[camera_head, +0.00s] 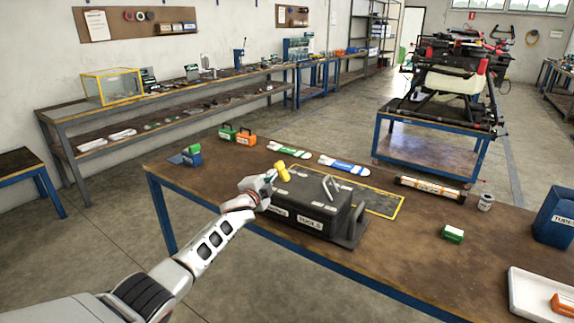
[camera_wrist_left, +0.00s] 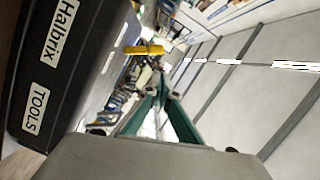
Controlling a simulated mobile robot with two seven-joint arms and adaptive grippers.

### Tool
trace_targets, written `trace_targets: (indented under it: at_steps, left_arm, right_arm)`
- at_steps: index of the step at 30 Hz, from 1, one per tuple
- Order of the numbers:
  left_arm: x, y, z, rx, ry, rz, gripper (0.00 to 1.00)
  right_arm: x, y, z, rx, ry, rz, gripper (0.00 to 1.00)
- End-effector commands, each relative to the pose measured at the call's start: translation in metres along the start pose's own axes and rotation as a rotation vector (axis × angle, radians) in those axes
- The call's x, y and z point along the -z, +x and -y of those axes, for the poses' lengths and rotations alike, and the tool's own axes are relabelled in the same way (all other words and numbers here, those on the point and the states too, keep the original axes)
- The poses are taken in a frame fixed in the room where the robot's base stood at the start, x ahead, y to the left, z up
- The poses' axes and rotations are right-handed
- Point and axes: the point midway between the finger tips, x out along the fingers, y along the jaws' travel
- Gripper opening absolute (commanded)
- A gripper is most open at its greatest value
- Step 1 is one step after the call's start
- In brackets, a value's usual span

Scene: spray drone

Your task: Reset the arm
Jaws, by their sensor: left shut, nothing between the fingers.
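My left arm reaches in from the lower left of the head view. Its gripper (camera_head: 270,177) is above the left end of the black tool box (camera_head: 312,207), which stands on the brown table (camera_head: 390,258). In the left wrist view the gripper (camera_wrist_left: 157,88) has its fingertips together with nothing between them. The box, labelled "Halbrix" and "TOOLS" (camera_wrist_left: 36,120), fills the left side there. A yellow object (camera_head: 283,171) appears close to the fingertips in the head view; it also shows beyond them in the left wrist view (camera_wrist_left: 143,50). Whether they touch is unclear. My right gripper is out of view.
Green and orange cases (camera_head: 237,136) and two flat packs (camera_head: 343,165) lie along the table's back. At right are an orange-labelled tube (camera_head: 430,188), a small green box (camera_head: 452,233), a blue bin (camera_head: 556,217) and a white tray (camera_head: 525,300). A drone (camera_head: 450,85) stands behind.

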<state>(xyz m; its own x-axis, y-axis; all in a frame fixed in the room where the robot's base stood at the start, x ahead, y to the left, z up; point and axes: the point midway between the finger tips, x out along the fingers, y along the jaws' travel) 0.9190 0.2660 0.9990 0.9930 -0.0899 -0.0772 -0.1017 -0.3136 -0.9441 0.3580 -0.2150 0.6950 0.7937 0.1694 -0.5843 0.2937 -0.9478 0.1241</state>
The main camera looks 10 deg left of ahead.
Motion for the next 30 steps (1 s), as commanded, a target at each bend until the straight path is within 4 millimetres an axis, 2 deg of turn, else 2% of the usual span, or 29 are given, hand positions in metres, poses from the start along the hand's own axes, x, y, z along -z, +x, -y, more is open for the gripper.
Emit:
trace_targets:
  at_steps: [5, 8, 12, 14, 18, 20, 24, 30]
  left_arm:
    - [-0.005, -0.032, -0.069, -0.058, -0.091, 0.005, 0.0]
    - [-0.008, -0.066, -0.122, -0.103, -0.179, 0.014, 0.0]
    - [-0.012, -0.121, -0.189, -0.166, -0.308, 0.036, 0.0]
    - [-0.014, -0.147, -0.215, -0.191, -0.363, 0.05, 0.0]
    - [-0.017, -0.212, -0.267, -0.251, -0.491, 0.088, 0.0]
    - [-0.018, -0.241, -0.285, -0.273, -0.544, 0.106, 0.0]
    - [-0.019, -0.312, -0.322, -0.327, -0.667, 0.157, 0.0]
    - [-0.019, -0.414, -0.352, -0.394, -0.833, 0.242, 0.0]
  right_arm:
    - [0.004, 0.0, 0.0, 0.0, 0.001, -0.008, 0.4]
    - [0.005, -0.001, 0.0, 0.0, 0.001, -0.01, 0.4]
    - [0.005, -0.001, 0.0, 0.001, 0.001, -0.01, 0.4]
    - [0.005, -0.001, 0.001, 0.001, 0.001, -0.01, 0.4]
    - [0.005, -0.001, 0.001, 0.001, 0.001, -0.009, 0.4]
    - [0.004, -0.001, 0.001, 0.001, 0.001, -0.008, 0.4]
    - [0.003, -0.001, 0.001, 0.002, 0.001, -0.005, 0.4]
    - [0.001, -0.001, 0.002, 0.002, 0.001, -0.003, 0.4]
